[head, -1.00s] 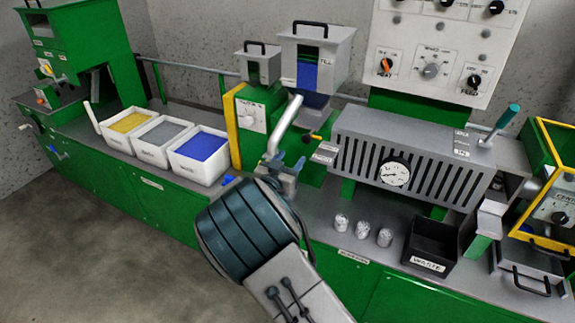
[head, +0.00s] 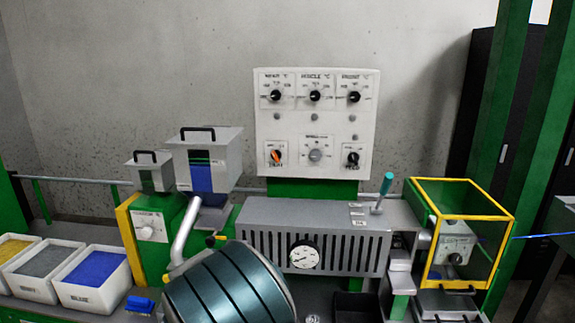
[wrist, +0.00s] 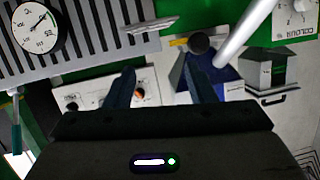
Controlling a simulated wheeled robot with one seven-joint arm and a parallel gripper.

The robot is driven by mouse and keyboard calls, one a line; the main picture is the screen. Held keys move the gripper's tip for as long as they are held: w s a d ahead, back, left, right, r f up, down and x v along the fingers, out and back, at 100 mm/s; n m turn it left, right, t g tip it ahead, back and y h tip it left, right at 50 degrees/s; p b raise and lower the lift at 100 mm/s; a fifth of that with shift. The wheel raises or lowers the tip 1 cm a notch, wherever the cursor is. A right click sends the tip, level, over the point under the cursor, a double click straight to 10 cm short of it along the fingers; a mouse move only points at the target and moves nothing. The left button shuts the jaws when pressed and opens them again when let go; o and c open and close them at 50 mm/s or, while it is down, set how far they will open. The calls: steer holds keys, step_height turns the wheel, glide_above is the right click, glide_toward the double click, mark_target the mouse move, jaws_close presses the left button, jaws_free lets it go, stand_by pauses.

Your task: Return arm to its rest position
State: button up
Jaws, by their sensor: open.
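My gripper (wrist: 160,85) is open in the wrist view, with its two dark blue fingers spread apart and nothing held between them. It is tipped, so the machine shows at a slant or upside down behind it. In the head view a thick dark teal link of my arm fills the bottom centre, in front of the slatted grey machine housing (head: 318,237). My gripper itself is hidden in that view.
White bins of yellow, grey and blue pellets (head: 95,280) stand at the left. A hopper (head: 203,160) and bent pale pipe (head: 185,235) rise near my arm. A yellow-framed guard box (head: 465,230) stands right, with a thin blue cable (head: 545,236) beyond it.

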steer(key=s+d+r+g+y, duration=0.1)
steer(key=s+d+r+g, duration=0.25)
steer(key=d, duration=0.45)
steer(key=s+d+r+g+y, duration=0.2)
steer(key=s+d, duration=0.2)
steer(key=d, duration=0.4)
steer(key=s+d+g+h, duration=0.1)
steer(key=s+d+g, duration=0.2)
steer(key=s+d, duration=0.6)
steer(key=s+d+g+h, duration=0.2)
steer(key=s+d, duration=0.7)
steer(key=s, duration=0.7)
steer(key=shift+s+f+n+g+h, duration=0.2)
steer(key=shift+s+n+g+h, duration=0.15)
steer(key=shift+g, duration=0.3)
steer(key=shift+w+a, duration=0.1)
steer(key=shift+w, duration=0.05)
